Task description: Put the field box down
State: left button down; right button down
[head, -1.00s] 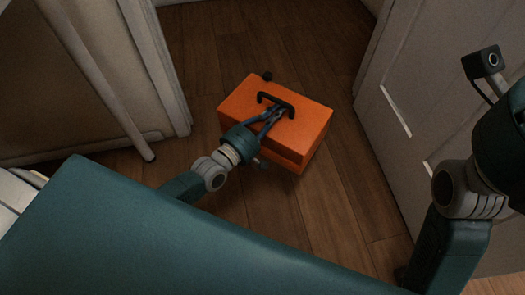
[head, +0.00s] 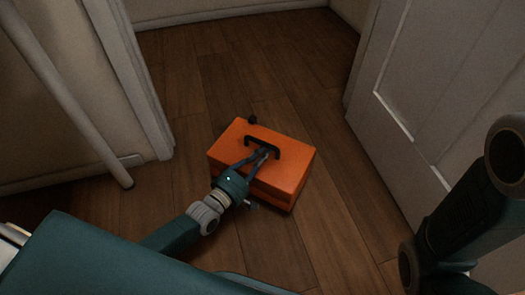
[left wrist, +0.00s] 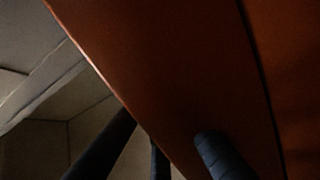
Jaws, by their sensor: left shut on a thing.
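The orange field box (head: 291,172) shows in the head view in the middle, lid upward, with a black handle (head: 276,147) on top. My left gripper (head: 263,154) is shut at the handle, its arm reaching in from the lower left. I cannot tell whether the box's underside touches the floor. In the left wrist view the box's orange face (left wrist: 165,70) fills most of the picture, with a finger (left wrist: 217,155) in front of it; the handle is not seen there. My right arm shows at the right edge of the head view, but its gripper is out of view.
Bare wooden floor (head: 250,65) lies beyond and around the box. A white panelled door (head: 420,90) stands at the right. A door frame (head: 130,75) and a wall with a pale upright pole (head: 65,95) stand at the left.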

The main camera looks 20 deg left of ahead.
pick_arm(q)
jog(key=shift+w+f+b, duration=0.15)
jog(key=shift+f+b, duration=1.55)
jog(key=shift+f, duration=0.4)
jog(key=shift+r, duration=0.1)
jog(key=c, duration=2.1)
grip_release()
jog(key=shift+f, duration=0.35)
jog(key=shift+o, duration=1)
jog(key=shift+s, duration=0.2)
